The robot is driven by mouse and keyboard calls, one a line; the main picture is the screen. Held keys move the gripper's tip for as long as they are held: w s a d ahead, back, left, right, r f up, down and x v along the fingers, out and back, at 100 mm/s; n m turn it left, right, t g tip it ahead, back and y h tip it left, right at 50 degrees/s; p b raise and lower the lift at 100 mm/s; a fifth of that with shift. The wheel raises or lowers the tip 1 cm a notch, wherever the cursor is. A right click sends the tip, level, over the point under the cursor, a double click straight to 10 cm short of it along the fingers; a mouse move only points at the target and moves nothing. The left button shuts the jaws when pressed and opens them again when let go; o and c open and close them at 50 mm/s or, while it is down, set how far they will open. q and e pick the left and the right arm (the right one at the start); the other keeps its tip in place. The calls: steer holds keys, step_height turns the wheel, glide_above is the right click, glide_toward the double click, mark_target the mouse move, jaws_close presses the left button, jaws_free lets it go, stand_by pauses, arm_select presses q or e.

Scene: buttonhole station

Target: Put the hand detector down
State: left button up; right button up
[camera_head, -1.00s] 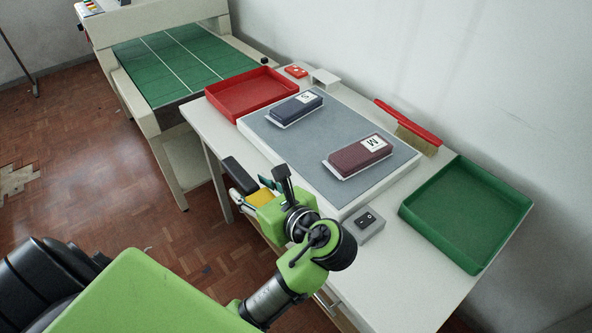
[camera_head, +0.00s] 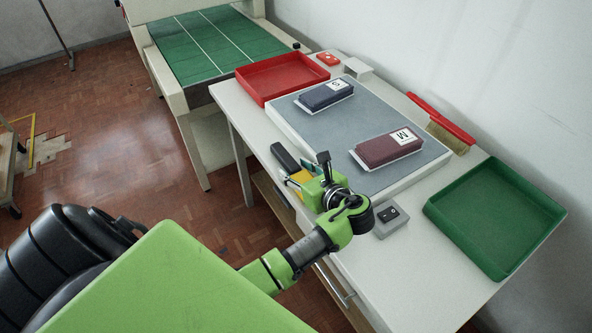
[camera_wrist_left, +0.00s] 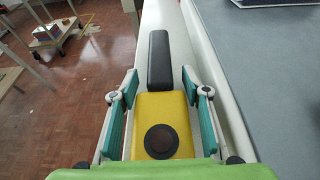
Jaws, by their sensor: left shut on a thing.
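The hand detector has a yellow body with a dark round button and a black paddle end; its body (camera_wrist_left: 162,107) lies between the teal fingers of my left gripper (camera_wrist_left: 160,115) in the left wrist view. The gripper is shut on the yellow part. In the head view the detector (camera_head: 287,160) shows beside my left gripper (camera_head: 307,178), at the near left edge of the white table (camera_head: 420,260). The black end points away from the gripper. Whether the detector touches the table cannot be told. My right gripper is not in view.
A grey mat (camera_head: 345,122) carries a blue block (camera_head: 325,95) and a maroon block (camera_head: 386,150). A red tray (camera_head: 282,92) stands at the back left and a green tray (camera_head: 495,220) at the right. A switch box (camera_head: 391,222) and a red-handled brush (camera_head: 441,122) flank the mat.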

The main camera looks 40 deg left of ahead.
arm_select(q)
steer(key=shift+f, duration=0.1)
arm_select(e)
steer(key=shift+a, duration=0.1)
arm_select(q)
steer(key=o, duration=0.7)
steer(key=shift+f, duration=0.1)
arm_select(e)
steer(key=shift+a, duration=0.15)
arm_select(q)
steer(key=shift+d, duration=0.15)
steer(key=v, duration=1.1)
steer(key=shift+s+d+r, duration=0.1)
steer(key=shift+d+r, duration=0.05)
steer(key=shift+r, duration=0.1)
steer(key=shift+s+d+r, duration=0.1)
steer(key=shift+d, duration=0.1)
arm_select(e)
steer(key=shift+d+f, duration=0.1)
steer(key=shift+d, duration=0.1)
